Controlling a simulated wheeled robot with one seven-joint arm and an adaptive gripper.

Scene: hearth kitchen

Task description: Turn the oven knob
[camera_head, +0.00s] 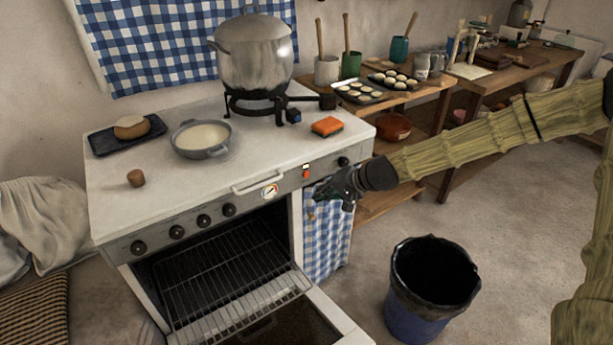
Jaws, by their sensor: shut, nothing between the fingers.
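The white oven (180,195) has black knobs on its grey front panel. Several knobs (203,220) sit in a row at the left of the panel, and a single knob (342,161) sits at its right end. I cannot tell which one is the oven knob, nor read the knobs' settings. The oven door (265,315) is lowered open, with a wire rack (225,270) showing inside. My gripper (328,190) is shut and empty, in front of the panel's right part, below the right knob in the picture. Whether it touches the panel cannot be told.
A round gauge (270,191) and a towel rail (262,181) are on the front. A blue bin (412,328) stands on the floor at right.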

